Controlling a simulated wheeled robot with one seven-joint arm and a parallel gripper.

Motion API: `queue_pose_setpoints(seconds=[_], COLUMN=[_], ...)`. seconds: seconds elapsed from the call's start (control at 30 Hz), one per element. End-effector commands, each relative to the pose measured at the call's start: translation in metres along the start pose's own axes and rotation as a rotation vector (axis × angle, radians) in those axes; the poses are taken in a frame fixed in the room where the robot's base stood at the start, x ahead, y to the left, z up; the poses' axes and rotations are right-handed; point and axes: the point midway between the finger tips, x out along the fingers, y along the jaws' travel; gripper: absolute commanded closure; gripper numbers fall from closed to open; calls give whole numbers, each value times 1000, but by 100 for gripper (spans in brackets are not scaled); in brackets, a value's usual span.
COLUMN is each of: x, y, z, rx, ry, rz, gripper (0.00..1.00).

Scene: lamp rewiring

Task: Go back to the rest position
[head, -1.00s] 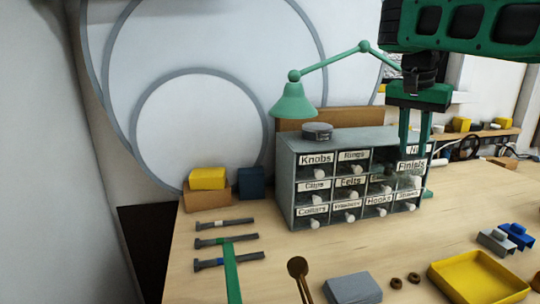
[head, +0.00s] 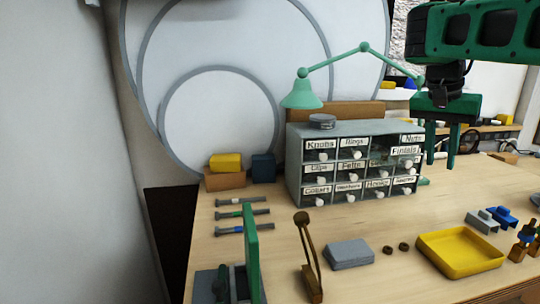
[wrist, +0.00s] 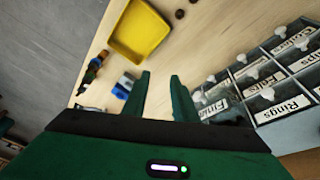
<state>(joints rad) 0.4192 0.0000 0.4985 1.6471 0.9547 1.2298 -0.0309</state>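My gripper (head: 442,145) is green and hangs at the right of the head view, pointing down beside the right end of the drawer cabinet. In the wrist view its two fingers (wrist: 160,95) are apart with nothing between them. The grey drawer cabinet (head: 350,132) has labelled drawers with white knobs, such as Knobs, Rings and Finials. In the wrist view the cabinet (wrist: 295,127) lies to the right of the fingers. My gripper appears clear of the tabletop.
A yellow tray (head: 462,253), a grey block (head: 349,253), blue and grey clips (head: 482,222) and two small brown rings lie on the table. A green lamp (head: 302,94) arches above the cabinet.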

Motion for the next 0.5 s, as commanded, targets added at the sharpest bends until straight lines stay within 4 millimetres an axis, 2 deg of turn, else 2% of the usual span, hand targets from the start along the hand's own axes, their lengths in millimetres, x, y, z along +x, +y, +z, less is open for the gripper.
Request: queue_pose_setpoints(seconds=[0.27,0.37,0.5], x=[28,45,82], y=[58,89,142], z=[23,40,85], rx=[-71,-103,-161], ry=[-2,-20,-77], rz=[64,83,83], gripper=[74,74,74])
